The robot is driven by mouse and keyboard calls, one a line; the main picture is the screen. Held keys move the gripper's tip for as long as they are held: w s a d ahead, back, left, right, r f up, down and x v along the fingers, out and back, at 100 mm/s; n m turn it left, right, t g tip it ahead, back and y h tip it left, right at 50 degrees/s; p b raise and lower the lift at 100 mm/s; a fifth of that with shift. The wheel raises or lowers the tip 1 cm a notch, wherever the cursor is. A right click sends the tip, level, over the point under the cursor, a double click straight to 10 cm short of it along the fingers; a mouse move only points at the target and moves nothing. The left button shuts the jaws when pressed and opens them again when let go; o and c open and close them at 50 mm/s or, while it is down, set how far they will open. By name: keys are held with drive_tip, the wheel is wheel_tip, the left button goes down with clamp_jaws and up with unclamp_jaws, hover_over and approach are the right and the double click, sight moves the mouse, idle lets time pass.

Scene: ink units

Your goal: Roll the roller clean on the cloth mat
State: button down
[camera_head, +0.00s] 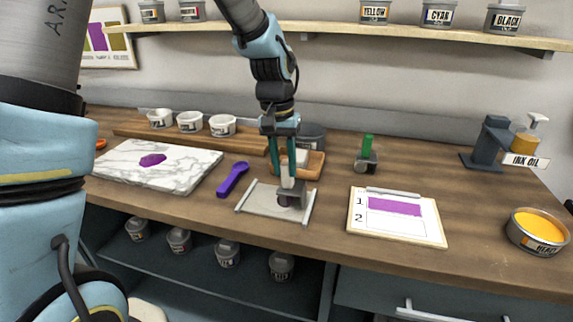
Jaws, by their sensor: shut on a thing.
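The cloth mat (258,204) is a pale sheet with light bars at its left and right ends, lying near the front edge of the counter. My gripper (284,172) points down over the mat's right half and is shut on a roller (291,199). The roller's dark, purplish drum is low at the mat, near its right bar. I cannot tell whether the drum touches the cloth.
A marble slab (190,168) with a purple ink patch and a purple scraper (232,179) lie left. A wooden tray (314,164) is behind the gripper. A green-handled tool (367,157), a print board (396,230) and an orange ink tin (540,247) are right.

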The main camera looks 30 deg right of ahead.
drive_tip(key=shift+w+a+p, duration=0.7)
drive_tip(key=shift+w+a, duration=1.4)
drive_tip(key=shift+a, duration=0.1)
drive_tip(key=shift+s+d, duration=2.4)
drive_tip(key=shift+d, duration=0.1)
wheel_tip(320, 180, up, 6)
drive_tip(key=p, duration=0.5)
drive_tip(key=shift+r, duration=0.1)
